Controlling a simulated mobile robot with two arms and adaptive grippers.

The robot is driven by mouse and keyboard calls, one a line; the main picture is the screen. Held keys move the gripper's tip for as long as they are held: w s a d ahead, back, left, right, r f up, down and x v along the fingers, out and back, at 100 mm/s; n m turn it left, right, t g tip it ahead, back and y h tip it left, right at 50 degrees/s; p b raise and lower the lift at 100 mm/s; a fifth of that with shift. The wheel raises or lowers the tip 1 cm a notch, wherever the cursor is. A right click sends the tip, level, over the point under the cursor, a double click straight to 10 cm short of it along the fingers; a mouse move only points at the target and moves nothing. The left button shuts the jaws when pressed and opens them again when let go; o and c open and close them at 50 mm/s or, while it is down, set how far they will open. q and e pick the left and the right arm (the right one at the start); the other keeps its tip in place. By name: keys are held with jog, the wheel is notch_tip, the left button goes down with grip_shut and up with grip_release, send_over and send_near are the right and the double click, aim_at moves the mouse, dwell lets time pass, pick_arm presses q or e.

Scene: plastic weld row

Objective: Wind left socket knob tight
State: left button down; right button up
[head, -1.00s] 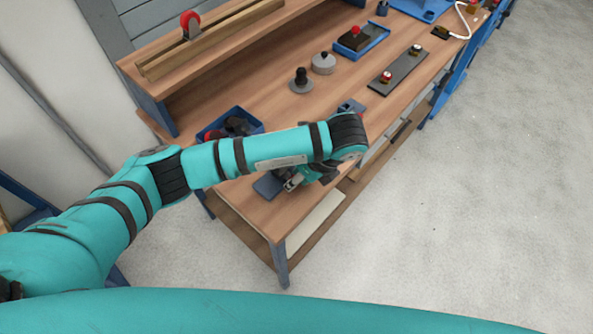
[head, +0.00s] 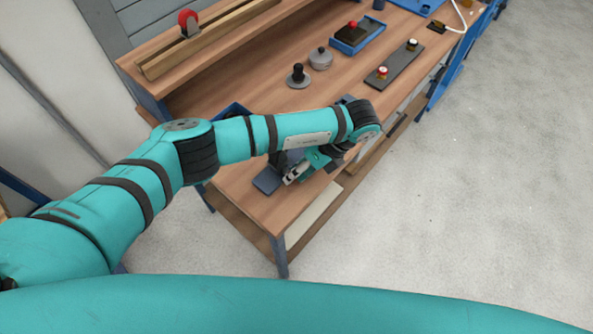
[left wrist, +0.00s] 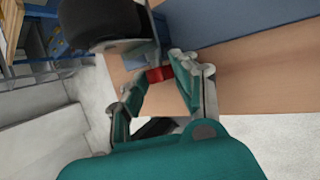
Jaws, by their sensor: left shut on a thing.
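My left gripper (head: 292,177) is low over the near end of the wooden workbench, beside a dark blue-grey plate (head: 267,181). In the left wrist view the fingers of my left gripper (left wrist: 160,71) are closed around a small red knob (left wrist: 158,75). The knob sits just by a grey plate edge with a large black rounded part (left wrist: 100,20) next to it. In the head view my own arm and wrist hide the knob and most of its socket. My right gripper is in neither view.
A dark strip (head: 397,66) with two small knobs lies along the bench's right edge. A black-handled disc (head: 298,77), a grey round lidded piece (head: 320,59) and a blue tray (head: 346,43) stand further back. A blue bin (head: 232,110) is mostly behind my arm.

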pick_arm(q)
jog(key=c, duration=1)
grip_release()
jog(key=shift+c, duration=0.2)
